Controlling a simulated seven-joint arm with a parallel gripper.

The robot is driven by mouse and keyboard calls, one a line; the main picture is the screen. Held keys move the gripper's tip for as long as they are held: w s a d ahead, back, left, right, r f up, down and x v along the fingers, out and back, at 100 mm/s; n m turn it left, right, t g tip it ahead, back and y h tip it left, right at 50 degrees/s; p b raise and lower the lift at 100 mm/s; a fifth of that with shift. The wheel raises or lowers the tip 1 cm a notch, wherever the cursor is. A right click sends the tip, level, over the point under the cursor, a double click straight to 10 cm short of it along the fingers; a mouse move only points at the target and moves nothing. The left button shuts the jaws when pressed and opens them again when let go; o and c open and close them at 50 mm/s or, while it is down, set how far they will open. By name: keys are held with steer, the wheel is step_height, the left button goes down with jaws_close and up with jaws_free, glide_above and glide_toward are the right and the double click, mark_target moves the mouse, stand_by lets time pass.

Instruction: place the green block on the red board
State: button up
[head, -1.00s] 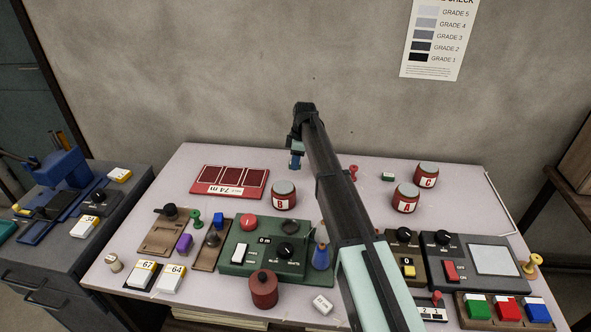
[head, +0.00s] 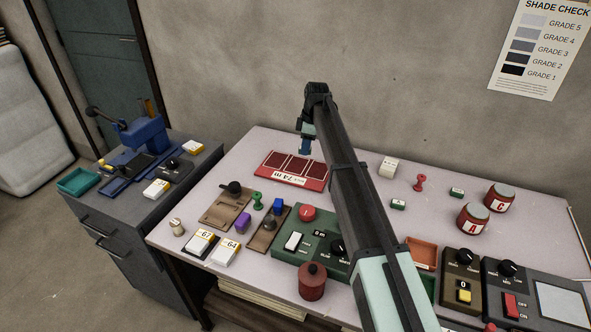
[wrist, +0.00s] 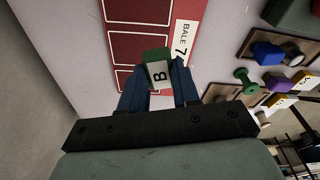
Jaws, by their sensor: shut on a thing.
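My gripper (wrist: 159,82) is shut on a green block (wrist: 155,55) with a white face marked B, held between its two blue fingertips. In the head view my gripper (head: 305,146) hangs over the back right part of the red board (head: 311,183), and the block cannot be made out there. The red board (wrist: 146,43) has dark red panels and a white label strip, and lies flat on the table. In the wrist view the block overlaps the board near its label strip. The gap between block and board is hard to judge.
A green control box (head: 285,247) and brown panels (head: 228,205) stand in front of the board. My arm hides part of the table.

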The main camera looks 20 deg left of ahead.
glide_above(294, 169)
steer(key=shift+m, duration=1.6)
steer(key=shift+w+d+f, duration=0.1)
steer(key=shift+f, duration=2.25)
steer(key=shift+d+f, duration=0.1)
steer(key=shift+f, duration=2.25)
steer(key=shift+f, duration=0.1)
steer(key=o, duration=1)
steer(key=r, duration=0.4)
steer(key=d+r, duration=0.1)
steer(key=r, duration=0.7)
steer(key=shift+d, duration=0.4)
